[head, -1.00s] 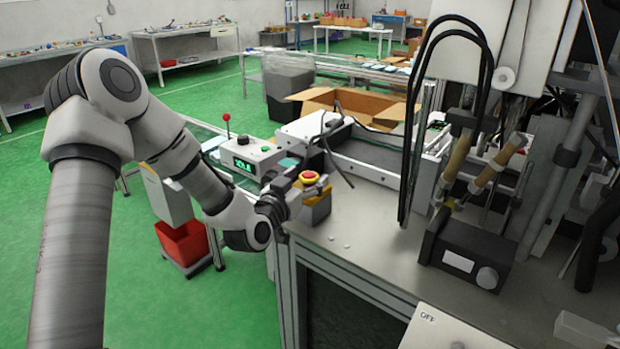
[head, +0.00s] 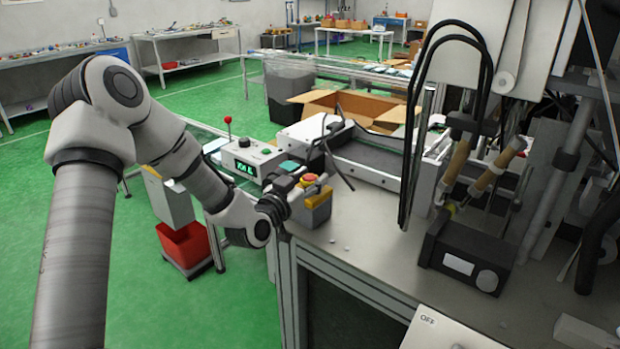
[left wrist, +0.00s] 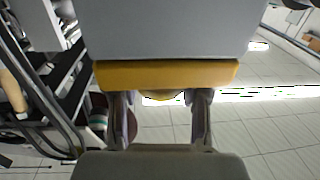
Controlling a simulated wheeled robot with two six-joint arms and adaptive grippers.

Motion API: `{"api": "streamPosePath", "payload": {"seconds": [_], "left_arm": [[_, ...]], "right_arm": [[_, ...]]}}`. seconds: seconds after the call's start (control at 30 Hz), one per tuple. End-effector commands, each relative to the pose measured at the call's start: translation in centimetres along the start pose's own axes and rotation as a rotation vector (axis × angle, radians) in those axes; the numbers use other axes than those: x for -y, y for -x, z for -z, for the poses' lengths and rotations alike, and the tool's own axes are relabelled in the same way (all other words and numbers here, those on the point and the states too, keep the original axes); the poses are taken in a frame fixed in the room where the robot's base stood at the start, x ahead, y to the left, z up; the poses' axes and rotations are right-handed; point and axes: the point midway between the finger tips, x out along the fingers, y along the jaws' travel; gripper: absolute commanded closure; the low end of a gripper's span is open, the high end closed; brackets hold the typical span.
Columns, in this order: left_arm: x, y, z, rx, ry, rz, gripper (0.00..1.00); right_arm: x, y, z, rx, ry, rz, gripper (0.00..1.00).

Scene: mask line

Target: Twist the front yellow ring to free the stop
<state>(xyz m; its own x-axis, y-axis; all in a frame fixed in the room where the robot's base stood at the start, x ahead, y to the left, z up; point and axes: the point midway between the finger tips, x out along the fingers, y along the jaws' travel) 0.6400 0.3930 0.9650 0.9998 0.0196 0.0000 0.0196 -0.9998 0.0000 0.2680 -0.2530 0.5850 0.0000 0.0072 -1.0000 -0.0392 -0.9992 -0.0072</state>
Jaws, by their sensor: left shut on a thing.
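The stop is a red button (head: 310,179) with a yellow ring under it, on a small grey box with a yellow top (head: 318,201) at the table's left corner. My left gripper (head: 296,186) reaches it from the left and covers part of it. In the left wrist view the grey and yellow box (left wrist: 168,73) fills the top, and a sliver of the yellow ring (left wrist: 166,97) shows between my two fingers. The left gripper is shut on the ring; the exact contact is mostly hidden. My right gripper is out of view.
A white control box (head: 247,160) with a green display and a red-knobbed lever stands behind the gripper. A conveyor (head: 360,150) lies beyond. A black unit with a dial (head: 463,254) stands to the right. The grey tabletop (head: 375,235) between is mostly clear.

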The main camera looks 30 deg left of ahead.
Motion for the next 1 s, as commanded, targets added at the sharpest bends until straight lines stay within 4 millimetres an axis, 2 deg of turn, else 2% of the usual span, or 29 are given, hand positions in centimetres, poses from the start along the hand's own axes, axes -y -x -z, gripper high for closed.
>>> {"api": "streamPosePath", "payload": {"seconds": [0.7,1.0], "left_arm": [[0.2,-0.1,0.2,0.002,-0.003,-0.524,0.89],[0.0,0.0,0.0,0.003,-0.002,-0.671,0.89]], "right_arm": [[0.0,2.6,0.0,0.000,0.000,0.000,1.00],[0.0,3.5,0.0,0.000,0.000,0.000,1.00]]}}
